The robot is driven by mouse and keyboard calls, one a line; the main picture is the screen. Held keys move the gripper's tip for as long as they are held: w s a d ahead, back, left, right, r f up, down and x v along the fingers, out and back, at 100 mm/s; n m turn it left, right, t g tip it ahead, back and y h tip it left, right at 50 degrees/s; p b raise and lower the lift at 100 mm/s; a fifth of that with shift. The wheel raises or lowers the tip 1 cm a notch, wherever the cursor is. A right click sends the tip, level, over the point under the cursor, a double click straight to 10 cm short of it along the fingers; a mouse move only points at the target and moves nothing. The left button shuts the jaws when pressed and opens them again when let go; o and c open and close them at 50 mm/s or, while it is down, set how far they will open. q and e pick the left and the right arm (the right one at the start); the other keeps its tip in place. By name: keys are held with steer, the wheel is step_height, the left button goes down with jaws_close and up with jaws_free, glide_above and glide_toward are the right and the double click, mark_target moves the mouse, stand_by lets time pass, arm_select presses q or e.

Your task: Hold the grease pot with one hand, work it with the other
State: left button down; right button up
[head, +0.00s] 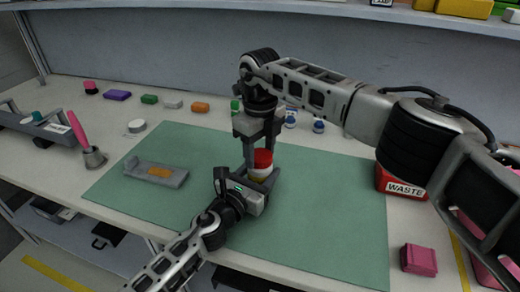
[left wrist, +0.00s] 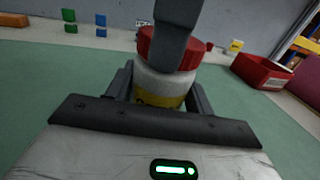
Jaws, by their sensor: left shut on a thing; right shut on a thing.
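The grease pot is a white jar with a yellow label and a red lid. It stands upright on the green mat (head: 320,200) in the head view. My left gripper (head: 262,180) comes in low from the front and is shut around the pot's white body (left wrist: 165,84). My right gripper (head: 262,150) reaches down from above and is shut on the red lid (head: 263,158). The lid also shows in the left wrist view (left wrist: 188,52), partly hidden by a right gripper finger. The lid sits on the body; whether it is loosened I cannot tell.
A grey tray with an orange piece (head: 160,173) lies on the mat's left. A pink-handled brush (head: 84,140) stands further left. A red WASTE bin (head: 400,184) and a pink block (head: 418,260) are on the right. Small coloured blocks line the back. The mat's front right is clear.

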steer(key=o, duration=1.1)
steer(key=shift+r, duration=2.3)
steer(key=shift+c, duration=0.5)
step_height(320, 180, up, 4)
steer(key=n, duration=0.5)
steer(key=shift+f, duration=0.25)
